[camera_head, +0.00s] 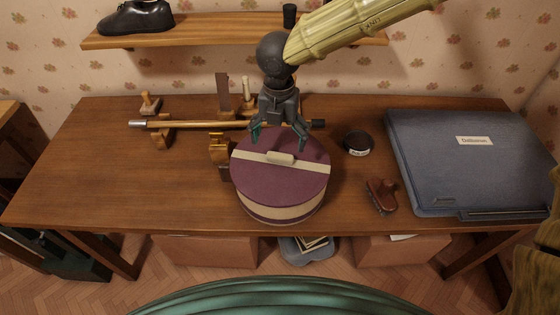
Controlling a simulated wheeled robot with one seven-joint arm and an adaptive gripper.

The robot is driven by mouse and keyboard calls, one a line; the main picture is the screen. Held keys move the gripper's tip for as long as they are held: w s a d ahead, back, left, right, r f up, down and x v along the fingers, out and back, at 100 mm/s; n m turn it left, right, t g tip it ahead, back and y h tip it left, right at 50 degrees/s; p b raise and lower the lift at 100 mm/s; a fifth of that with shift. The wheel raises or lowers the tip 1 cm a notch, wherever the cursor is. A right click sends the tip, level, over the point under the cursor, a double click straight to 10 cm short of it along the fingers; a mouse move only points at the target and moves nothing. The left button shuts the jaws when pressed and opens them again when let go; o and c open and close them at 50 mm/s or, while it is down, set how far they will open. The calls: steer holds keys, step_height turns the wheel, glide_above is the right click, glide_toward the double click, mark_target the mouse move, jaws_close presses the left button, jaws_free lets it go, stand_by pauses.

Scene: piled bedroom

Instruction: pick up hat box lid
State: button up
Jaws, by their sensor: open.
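The hat box lid (275,185) is a round purple disc with a cream band across it and a small cream handle (281,158) near its far side. It sits on the round hat box (282,212), whose purple and cream side shows below it, on the wooden desk. My gripper (279,140) is dark grey and points down above the far part of the lid. Its fingers are spread open and empty, just behind the handle in the picture. Whether the fingertips touch the lid I cannot tell. The far rim is partly hidden by the gripper.
A blue case (470,165) covers the desk's right side. A small black round dish (357,143) and a brown wooden object (381,196) lie right of the box. A cane (200,125) on wooden rests and a brown block (219,149) are left.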

mark_target(280, 154)
steer(key=shift+w+d+f+p, duration=0.1)
steer(key=shift+f+p, duration=0.4)
steer(key=shift+f, duration=1.25)
steer(key=shift+w+d+f+p, duration=0.1)
steer(key=shift+f+p, duration=0.35)
steer(key=shift+f, duration=1.25)
steer(key=c, duration=1.2)
